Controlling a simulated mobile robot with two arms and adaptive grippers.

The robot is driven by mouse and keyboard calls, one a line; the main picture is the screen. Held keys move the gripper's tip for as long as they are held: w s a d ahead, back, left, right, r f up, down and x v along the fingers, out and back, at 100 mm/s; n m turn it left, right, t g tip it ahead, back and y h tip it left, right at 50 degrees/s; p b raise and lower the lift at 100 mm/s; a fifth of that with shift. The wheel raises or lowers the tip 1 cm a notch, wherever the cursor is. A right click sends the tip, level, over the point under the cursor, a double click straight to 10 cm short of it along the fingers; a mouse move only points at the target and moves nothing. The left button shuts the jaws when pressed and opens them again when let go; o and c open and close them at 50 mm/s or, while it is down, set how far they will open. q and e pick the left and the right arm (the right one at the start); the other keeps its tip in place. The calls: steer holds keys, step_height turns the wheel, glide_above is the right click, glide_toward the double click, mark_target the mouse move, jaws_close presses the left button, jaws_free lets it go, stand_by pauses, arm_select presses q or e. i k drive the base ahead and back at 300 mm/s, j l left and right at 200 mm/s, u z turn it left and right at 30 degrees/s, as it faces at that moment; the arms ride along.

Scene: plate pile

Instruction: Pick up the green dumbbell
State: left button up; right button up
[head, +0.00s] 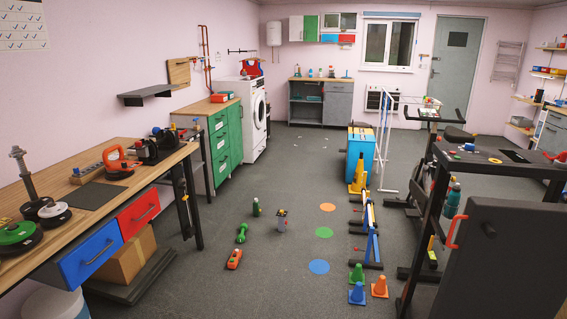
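A green dumbbell (241,233) lies on the grey floor, left of the middle of the head view. An orange-red object (234,259) lies in front of it. A dark green bottle (256,207) stands behind it, and a small dark item on a stand (282,219) is to its right. The dumbbell is in plain sight and nothing touches it. Neither of my grippers shows in the head view.
A wooden workbench (150,165) with tools runs along the left. Cones (380,287) and a low blue hurdle (371,235) stand right of centre. Black gym equipment (500,255) fills the right side. The floor around the dumbbell is mostly free.

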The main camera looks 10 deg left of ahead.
mark_target(243, 227)
steer(key=i+u, duration=0.25)
steer(key=i, duration=2.15)
